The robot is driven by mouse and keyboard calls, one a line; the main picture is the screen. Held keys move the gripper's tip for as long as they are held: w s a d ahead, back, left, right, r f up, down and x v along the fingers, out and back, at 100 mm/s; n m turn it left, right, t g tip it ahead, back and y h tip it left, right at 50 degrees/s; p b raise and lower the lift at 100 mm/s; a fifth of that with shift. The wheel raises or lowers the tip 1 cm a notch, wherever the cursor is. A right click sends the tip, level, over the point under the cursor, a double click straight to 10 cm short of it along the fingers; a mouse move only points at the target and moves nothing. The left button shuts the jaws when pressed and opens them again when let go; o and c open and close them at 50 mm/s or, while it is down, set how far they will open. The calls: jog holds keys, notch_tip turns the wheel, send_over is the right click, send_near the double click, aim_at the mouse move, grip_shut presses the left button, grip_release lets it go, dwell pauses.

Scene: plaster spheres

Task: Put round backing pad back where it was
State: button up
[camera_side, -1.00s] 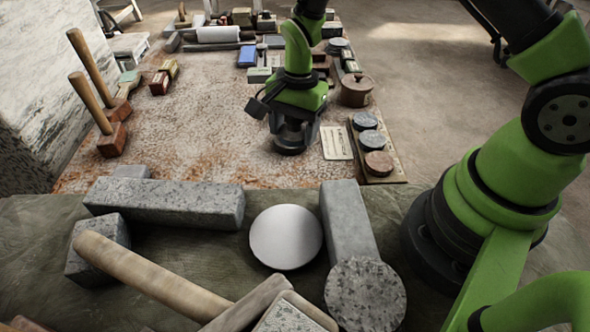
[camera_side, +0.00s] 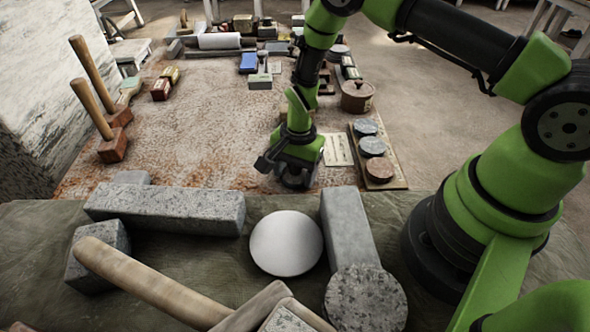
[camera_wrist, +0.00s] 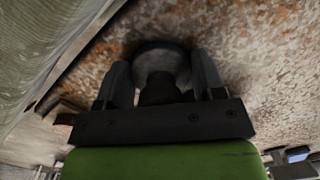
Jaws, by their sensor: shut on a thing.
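My gripper (camera_side: 297,172) is shut on the round backing pad (camera_wrist: 160,56), a grey disc with a dark stem between the two fingers in the wrist view. In the side view the gripper points down over the speckled brown tabletop, just beyond the green cloth; the pad there is mostly hidden in shadow below the fingers. I cannot tell whether the pad touches the table. A white plaster sphere (camera_side: 286,243) sits on the green cloth nearer the camera.
Speckled stone bars (camera_side: 165,208) and (camera_side: 346,225) lie around the sphere. A board (camera_side: 398,182) with several round discs and a pale card (camera_side: 338,150) are right of the gripper. A brown lidded pot (camera_side: 357,97) stands behind. Upright mallets (camera_side: 113,146) stand left. The middle tabletop is clear.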

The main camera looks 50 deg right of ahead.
jog(key=o, duration=1)
jog(key=shift+f, duration=0.1)
jog(key=r, duration=0.4)
jog(key=d+r, duration=0.1)
jog(key=r, duration=0.8)
jog(key=shift+w+d, duration=0.15)
jog(key=shift+d, duration=0.05)
jog(key=s+r+n+t, duration=0.25)
jog(key=s+r, duration=0.25)
jog(key=r, duration=0.5)
jog(key=s+r+n+t, duration=0.2)
jog(key=s+r+n, duration=0.25)
jog(key=r, duration=0.65)
jog(key=shift+s+a+r+n+t+y, duration=0.15)
jog(key=shift+s+r+n+t, duration=0.3)
jog(key=shift+s, duration=1.05)
jog(key=shift+s+a+r+n+t+y, duration=0.1)
jog(key=shift+s+a+r+n+t, duration=0.35)
jog(key=shift+s, duration=1)
jog(key=shift+s+a+r+n+t+y, duration=0.15)
jog(key=shift+s+n+t, duration=0.55)
jog(key=shift+s, duration=0.8)
jog(key=shift+d, duration=0.1)
